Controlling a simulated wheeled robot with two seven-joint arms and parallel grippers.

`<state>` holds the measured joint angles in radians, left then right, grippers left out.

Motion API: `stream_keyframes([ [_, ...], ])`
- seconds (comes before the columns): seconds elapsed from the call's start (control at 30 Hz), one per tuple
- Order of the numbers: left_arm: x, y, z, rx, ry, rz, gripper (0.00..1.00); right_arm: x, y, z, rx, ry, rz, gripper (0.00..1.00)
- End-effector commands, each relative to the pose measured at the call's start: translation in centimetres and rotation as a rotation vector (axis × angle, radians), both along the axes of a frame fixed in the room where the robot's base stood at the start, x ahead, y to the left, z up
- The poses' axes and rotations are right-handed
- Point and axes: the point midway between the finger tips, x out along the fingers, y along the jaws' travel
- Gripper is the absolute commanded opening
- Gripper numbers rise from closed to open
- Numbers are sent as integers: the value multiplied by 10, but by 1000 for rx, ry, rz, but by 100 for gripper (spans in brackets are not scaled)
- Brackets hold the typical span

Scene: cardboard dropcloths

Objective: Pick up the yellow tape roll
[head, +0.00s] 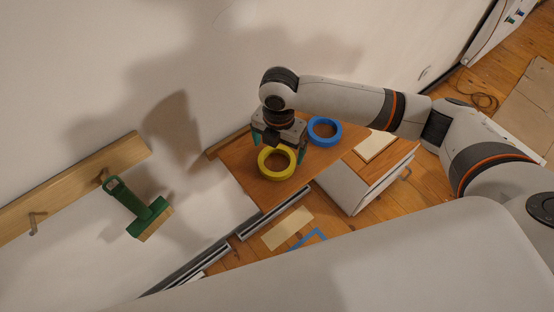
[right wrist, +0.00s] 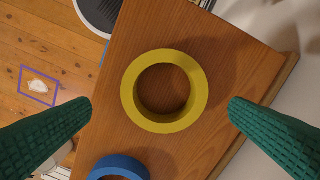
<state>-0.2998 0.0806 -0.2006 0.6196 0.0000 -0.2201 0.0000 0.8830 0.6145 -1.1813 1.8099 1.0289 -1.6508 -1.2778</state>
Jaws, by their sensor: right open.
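The yellow tape roll (head: 264,168) lies flat on a brown wooden top (head: 237,158). In the right wrist view the yellow tape roll (right wrist: 129,91) lies between my two green fingers, apart from both. My right gripper (head: 279,152) is open and empty, pointing down above the roll; its fingertips also show in the right wrist view (right wrist: 160,108). A blue tape roll (head: 313,138) lies on the same top, close to the yellow one; it also shows in the right wrist view (right wrist: 120,161). My left gripper is not in view.
A beige rectangular piece (head: 374,146) lies on the cabinet top to the right. The wall stands close behind the top. A green brush (head: 137,207) hangs from a wooden rail (head: 65,188) at left. Wooden floor with cardboard (head: 526,108) shows at far right.

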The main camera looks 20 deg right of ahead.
Motion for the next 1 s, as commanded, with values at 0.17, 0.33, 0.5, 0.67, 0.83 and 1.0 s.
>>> stream_keyframes([
  [0.17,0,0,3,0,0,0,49,0,1,-12,0,1,-1,100],
  [0.33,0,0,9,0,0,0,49,4,2,-37,-1,3,-2,100],
  [0.5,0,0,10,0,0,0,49,4,2,-56,-1,0,0,100],
  [0.67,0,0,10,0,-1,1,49,4,2,-60,0,-1,1,100],
  [0.83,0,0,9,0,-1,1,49,4,2,-59,0,-1,1,90],
  [1.0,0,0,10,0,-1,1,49,4,2,-59,0,-1,0,62],
])
